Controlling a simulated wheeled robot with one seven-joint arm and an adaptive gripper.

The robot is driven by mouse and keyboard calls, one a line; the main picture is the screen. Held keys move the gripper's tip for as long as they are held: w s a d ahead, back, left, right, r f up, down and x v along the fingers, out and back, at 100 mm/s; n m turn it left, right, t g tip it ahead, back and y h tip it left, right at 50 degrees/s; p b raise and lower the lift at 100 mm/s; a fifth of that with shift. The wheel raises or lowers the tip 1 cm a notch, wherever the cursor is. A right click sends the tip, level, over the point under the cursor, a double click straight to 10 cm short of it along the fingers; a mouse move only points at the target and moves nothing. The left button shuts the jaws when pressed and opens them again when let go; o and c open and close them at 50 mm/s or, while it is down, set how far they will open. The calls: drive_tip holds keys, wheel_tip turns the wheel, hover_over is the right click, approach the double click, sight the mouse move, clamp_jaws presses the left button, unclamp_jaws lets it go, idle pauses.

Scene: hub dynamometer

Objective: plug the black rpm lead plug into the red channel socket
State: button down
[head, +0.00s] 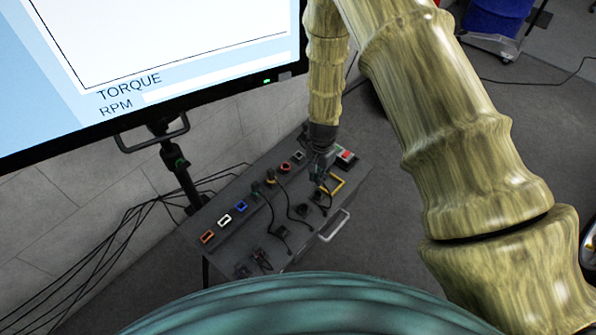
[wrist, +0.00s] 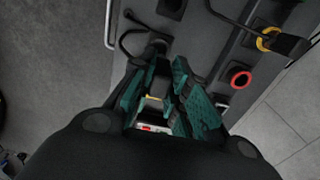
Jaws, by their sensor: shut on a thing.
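The red channel socket (wrist: 238,78) is a red-ringed opening on the grey panel, to the right of my gripper in the wrist view. In the head view the red socket (head: 285,168) sits in the back row and looks empty. My gripper (wrist: 166,66) has its teal fingers shut on the black plug (wrist: 158,68), which is dark and partly hidden between them. A black lead (wrist: 130,42) curves away from it. In the head view my gripper (head: 318,176) is over the panel's right part, and the plug there is hard to make out. I cannot tell whether the plug touches the panel.
The sloped grey console (head: 232,217) carries orange (head: 207,237), white (head: 224,220) and blue (head: 240,206) sockets. A plug with a lead is in the yellow socket (wrist: 268,40). A red button (head: 347,154) and yellow frame (head: 337,184) lie near my gripper. A large screen (head: 150,60) stands behind.

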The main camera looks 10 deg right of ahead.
drive_tip(key=w+a+b, duration=0.1)
drive_tip(key=w+a, duration=0.8)
drive_tip(key=w, duration=0.3)
drive_tip(key=shift+a, duration=0.25)
idle(2.0)
drive_tip(key=shift+f, duration=0.15)
idle(0.3)
drive_tip(key=shift+f+b, duration=1.05)
drive_tip(key=shift+f, duration=0.75)
idle(0.4)
drive_tip(key=c, duration=1.3)
unclamp_jaws()
